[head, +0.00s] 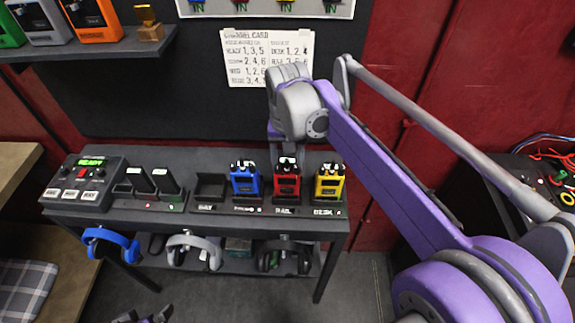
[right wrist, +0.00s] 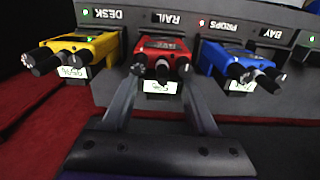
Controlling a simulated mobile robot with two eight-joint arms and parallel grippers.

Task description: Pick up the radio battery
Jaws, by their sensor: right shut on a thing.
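My right gripper (head: 283,155) reaches down over the red radio (head: 286,186) in the RAIL slot of the dock. In the right wrist view, its two fingers (right wrist: 162,88) are on either side of the red radio (right wrist: 162,66), shut on it. The radio is upright and appears to be still in its slot. Two black battery-like blocks (head: 139,180) stand in a charger (head: 150,204) left of the dock. My left gripper (head: 147,317) shows only partly at the bottom edge; its opening is unclear.
A blue radio (head: 245,181) and a yellow radio (head: 329,184) flank the red one; the BAY slot (head: 211,189) is empty. A grey button box (head: 87,180) reads READY. Headphones (head: 195,246) hang below. A channel card (head: 268,62) is on the wall.

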